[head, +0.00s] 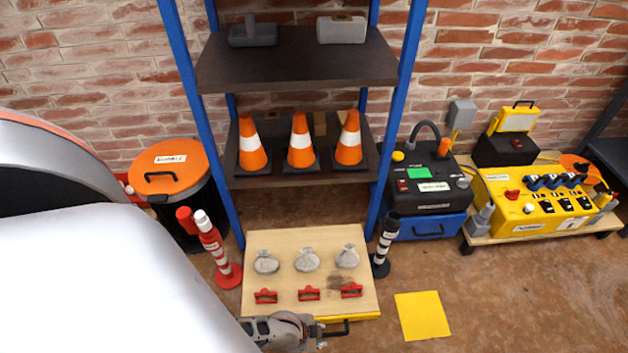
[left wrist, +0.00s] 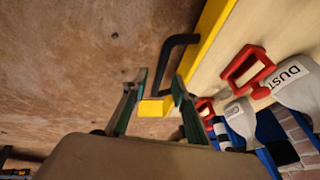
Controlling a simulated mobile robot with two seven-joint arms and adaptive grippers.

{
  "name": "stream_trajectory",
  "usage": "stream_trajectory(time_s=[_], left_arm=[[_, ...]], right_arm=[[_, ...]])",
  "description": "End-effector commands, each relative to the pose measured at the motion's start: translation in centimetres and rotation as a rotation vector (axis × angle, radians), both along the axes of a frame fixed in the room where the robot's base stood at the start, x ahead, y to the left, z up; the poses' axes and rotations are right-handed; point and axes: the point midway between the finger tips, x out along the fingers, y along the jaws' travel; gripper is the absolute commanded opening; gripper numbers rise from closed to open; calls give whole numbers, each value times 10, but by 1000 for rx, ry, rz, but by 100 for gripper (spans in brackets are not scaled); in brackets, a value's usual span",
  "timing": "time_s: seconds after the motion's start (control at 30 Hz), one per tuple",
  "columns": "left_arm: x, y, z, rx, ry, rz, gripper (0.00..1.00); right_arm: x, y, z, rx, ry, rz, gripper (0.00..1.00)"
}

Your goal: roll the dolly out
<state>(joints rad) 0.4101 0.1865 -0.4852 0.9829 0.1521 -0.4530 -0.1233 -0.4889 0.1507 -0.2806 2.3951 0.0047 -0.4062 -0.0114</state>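The dolly (head: 360,275) is a low wooden platform with a yellow front edge, on the floor at the foot of the blue rack. It carries several grey sacks (head: 307,259) and red handled pieces (head: 309,294). Its black handle (head: 335,331) sticks out at the front; it also shows in the left wrist view (left wrist: 166,52) beside the yellow edge (left wrist: 212,30). My left gripper (head: 318,333) is at the handle. In the left wrist view its fingers (left wrist: 160,82) are apart, with part of the handle between them; contact is unclear. My right gripper is out of view.
A red-white post (head: 216,250) and a black post (head: 384,247) flank the dolly. Cones (head: 301,143) stand on the shelf above. An orange-lidded bin (head: 168,165) is left, a yellow power box (head: 530,210) right. The floor around a yellow square (head: 422,315) is clear.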

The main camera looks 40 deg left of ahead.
Motion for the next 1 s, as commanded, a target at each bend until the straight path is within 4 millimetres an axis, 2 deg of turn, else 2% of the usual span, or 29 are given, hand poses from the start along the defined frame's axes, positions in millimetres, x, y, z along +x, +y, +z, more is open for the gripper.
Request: stream_trajectory(time_s=[0.43, 1.0], left_arm=[[-18, 6, 40, 0, -1, 1, 28], [-21, 7, 46, 2, 1, 1, 28]], right_arm=[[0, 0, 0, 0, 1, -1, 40], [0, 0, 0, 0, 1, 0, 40]])
